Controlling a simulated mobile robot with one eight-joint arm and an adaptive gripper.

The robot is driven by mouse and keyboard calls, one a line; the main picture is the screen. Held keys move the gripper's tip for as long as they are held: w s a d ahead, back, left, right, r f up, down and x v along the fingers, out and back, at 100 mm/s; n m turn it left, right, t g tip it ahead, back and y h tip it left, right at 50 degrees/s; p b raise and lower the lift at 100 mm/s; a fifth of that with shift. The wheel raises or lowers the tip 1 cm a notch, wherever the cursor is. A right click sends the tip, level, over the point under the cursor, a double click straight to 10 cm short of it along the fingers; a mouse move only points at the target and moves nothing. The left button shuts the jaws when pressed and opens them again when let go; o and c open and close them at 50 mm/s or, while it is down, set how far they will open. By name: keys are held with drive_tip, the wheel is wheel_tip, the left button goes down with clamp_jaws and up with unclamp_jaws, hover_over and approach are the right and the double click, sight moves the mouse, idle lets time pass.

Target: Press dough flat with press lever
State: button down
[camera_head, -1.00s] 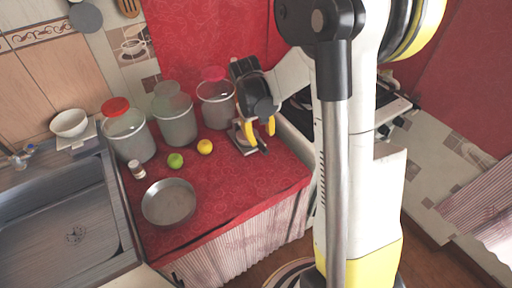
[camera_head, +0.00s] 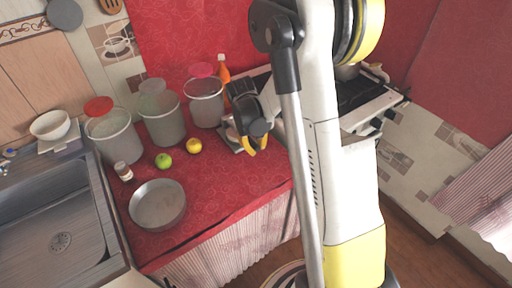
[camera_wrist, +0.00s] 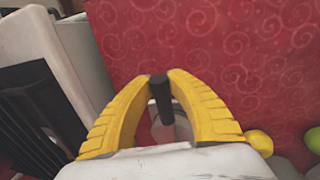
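The dough press (camera_head: 231,137) stands at the right end of the red counter, mostly hidden behind my gripper in the head view. Its dark lever handle (camera_wrist: 159,95) shows in the wrist view between the two yellow fingers. My gripper (camera_head: 257,147) points down over the press. In the wrist view my gripper (camera_wrist: 158,80) has both fingertips drawn in close against the handle, one on each side, so it looks shut on the lever. Part of a pale round press part (camera_wrist: 180,128) shows below the handle. I cannot see any dough.
Three lidded jars (camera_head: 163,119) stand along the wall. A lime (camera_head: 163,161), a lemon (camera_head: 194,146), a small shaker (camera_head: 123,171) and a metal pan (camera_head: 158,204) lie left of the press.

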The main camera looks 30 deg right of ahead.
drive_tip(key=shift+s+f+t+b, duration=0.1)
drive_tip(key=shift+f+t+b, duration=0.2)
drive_tip(key=shift+f+b, duration=0.5)
drive_tip(key=shift+r+p, duration=0.15)
drive_tip(key=shift+p, duration=0.15)
idle(0.5)
drive_tip(key=c, duration=1.3)
unclamp_jaws()
drive_tip(key=shift+o, duration=0.2)
drive_tip(key=v, duration=1.2)
